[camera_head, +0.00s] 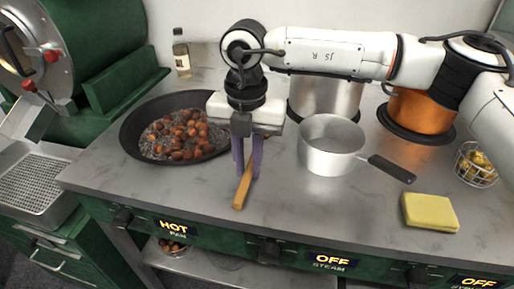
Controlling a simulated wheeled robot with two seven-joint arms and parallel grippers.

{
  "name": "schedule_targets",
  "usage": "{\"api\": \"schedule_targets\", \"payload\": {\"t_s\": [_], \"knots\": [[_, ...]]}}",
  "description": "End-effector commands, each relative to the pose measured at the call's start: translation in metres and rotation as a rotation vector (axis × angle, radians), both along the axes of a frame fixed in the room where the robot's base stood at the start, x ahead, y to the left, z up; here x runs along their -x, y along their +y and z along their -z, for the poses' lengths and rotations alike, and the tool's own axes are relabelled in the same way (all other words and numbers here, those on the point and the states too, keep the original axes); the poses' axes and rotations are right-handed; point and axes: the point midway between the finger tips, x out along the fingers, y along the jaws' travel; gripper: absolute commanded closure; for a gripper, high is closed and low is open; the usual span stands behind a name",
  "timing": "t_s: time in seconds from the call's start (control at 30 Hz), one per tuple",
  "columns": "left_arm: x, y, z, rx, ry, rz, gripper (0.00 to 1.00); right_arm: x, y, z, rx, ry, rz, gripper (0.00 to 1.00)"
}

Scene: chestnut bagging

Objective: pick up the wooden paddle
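The wooden paddle (242,193) is a light brown stick, slanting on or just above the counter right of the pan. Its front end points toward the counter's front edge, and its far part is partly hidden behind my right gripper. My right gripper (248,172) points down with its two purple fingers on either side of the paddle's handle. The narrow gap between the fingers looks filled by the handle, so it appears shut on it. Any gap between paddle and counter is too small to tell. My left gripper is not in view.
A dark pan (128,133) of chestnuts stands to the left. A saucepan (331,150) with a black handle, a copper pot (421,112) and a yellow sponge (430,211) are to the right. A bottle (181,56) stands at the back. The front middle counter is clear.

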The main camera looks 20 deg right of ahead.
Motion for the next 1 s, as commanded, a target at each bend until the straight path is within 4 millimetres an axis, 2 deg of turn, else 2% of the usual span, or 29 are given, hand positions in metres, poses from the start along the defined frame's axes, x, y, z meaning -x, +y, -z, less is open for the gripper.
{"api": "schedule_targets", "payload": {"t_s": [0.03, 0.07, 0.33, 0.43, 0.8, 1.0], "knots": [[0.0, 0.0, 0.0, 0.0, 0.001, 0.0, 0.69, 0.0, 0.0, 0.0, 0.001, 0.001, 0.0, 0.95], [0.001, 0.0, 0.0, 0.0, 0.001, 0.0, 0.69, 0.0, 0.0, 0.0, 0.001, 0.001, 0.0, 1.0], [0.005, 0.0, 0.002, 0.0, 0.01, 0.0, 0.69, 0.0, 0.0, -0.002, 0.001, -0.001, 0.0, 1.0], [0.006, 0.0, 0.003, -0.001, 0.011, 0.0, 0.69, -0.001, 0.0, -0.009, 0.0, -0.002, 0.0, 1.0], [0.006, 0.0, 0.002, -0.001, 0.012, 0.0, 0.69, -0.001, 0.001, -0.079, -0.001, -0.004, -0.001, 1.0], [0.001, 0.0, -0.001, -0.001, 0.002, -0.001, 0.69, 0.0, 0.001, -0.098, 0.0, 0.0, -0.01, 1.0]]}}
